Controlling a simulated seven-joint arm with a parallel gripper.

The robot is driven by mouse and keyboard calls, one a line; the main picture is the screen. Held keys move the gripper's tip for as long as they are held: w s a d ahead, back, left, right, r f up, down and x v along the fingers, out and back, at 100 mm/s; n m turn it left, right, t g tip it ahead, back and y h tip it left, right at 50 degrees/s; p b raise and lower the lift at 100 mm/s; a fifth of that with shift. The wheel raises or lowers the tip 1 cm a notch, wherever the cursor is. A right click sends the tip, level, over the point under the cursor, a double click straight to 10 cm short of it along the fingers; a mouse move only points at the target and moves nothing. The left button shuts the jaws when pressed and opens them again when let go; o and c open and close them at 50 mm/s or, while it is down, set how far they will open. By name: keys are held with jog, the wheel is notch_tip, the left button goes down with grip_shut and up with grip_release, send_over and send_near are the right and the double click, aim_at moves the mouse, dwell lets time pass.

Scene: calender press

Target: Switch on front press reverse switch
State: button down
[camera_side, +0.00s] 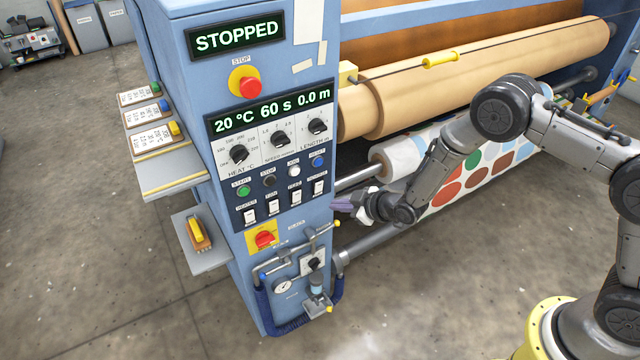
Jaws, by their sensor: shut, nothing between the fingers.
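The blue control cabinet (235,85) of the press stands left of centre. Its front face carries a row of white rocker switches, from the left one (249,216) to the rightmost one (318,187). Their small labels are hard to read, so I cannot tell for sure which is the reverse switch or how each rocker is set. My gripper (343,206) is shut and empty. In the picture it is just right of the cabinet's front edge, a little below and right of the rightmost rocker. No contact with a switch shows.
Above the rockers are round buttons (269,181), knobs (280,139) and a red stop button (245,84). The display (237,34) reads STOPPED. Below are a red rotary switch (264,239) and pipework (318,291). The press rollers (480,70) and patterned fabric (470,185) lie to the right.

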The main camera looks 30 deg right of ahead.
aim_at(317, 190)
jog(key=shift+w+r, duration=0.2)
jog(key=shift+w, duration=0.95)
jog(key=shift+w+r, duration=0.15)
jog(key=shift+w, duration=1)
jog(key=shift+w, duration=0.4)
jog(key=shift+w+r, duration=0.1)
jog(key=shift+w, duration=0.2)
dwell(0.8)
jog(key=shift+s, duration=0.2)
jog(key=shift+s, duration=0.55)
jog(key=s, duration=0.2)
jog(key=s+f, duration=0.1)
jog(key=s, duration=0.2)
dwell(0.5)
